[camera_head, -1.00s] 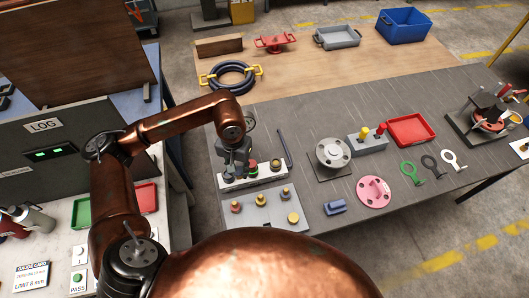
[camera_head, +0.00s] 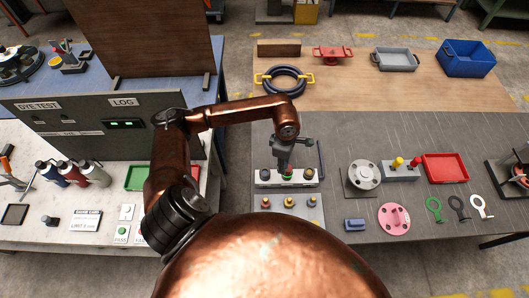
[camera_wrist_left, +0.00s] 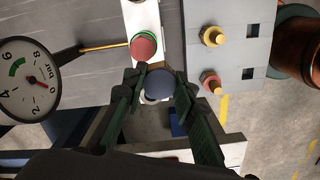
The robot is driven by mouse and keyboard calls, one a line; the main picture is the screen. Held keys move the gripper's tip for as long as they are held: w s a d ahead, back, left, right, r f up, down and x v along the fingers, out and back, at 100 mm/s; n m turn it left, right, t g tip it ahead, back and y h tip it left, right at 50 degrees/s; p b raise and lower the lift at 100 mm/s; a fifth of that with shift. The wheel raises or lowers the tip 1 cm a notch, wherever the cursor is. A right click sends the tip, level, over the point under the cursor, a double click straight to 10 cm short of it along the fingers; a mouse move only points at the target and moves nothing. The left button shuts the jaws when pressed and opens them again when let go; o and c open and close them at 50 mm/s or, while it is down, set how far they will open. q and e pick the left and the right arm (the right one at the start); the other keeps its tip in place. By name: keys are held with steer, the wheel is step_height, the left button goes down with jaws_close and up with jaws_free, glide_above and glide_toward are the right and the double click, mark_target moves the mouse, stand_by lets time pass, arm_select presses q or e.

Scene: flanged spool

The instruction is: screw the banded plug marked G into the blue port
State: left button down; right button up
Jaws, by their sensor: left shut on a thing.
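My left gripper (camera_wrist_left: 160,92) is shut on a round, blue-grey-topped piece (camera_wrist_left: 158,84) in the left wrist view. No letter is readable on it, and the fingers hide its lower part. In the head view the gripper (camera_head: 283,166) is low over a white block (camera_head: 258,181). A red-topped piece with a green ring (camera_wrist_left: 143,47) sits on this block beside the held piece. I cannot make out the blue port or whether the held piece is seated. My right gripper is not in view.
A grey stand (camera_head: 278,216) with several yellow and red pegs is in front of the white block. A pressure gauge (camera_wrist_left: 30,80) shows in the left wrist view. A blue block (camera_head: 355,224), pink flange (camera_head: 394,218) and grey flange (camera_head: 364,174) lie to the right.

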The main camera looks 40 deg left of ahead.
arm_select(q)
steer(key=s+a+f+n+p, duration=0.1)
steer(key=a+n+p, duration=0.1)
steer(key=n, duration=0.3)
steer(key=a+f+n+p, duration=0.1)
steer(key=a+n, duration=0.1)
steer(key=n, duration=0.4)
steer(key=s+a+f+n+p, duration=0.1)
steer(key=a+n+p, duration=0.1)
steer(key=n, duration=0.3)
steer(key=shift+s+a+f+p, duration=0.1)
steer(key=shift+s+a+p, duration=0.25)
steer(key=shift+a, duration=0.1)
steer(key=shift+f+b, duration=0.55)
steer(key=shift+r, duration=0.1)
steer(key=shift+w, duration=0.1)
steer(key=shift+f+b, duration=0.6)
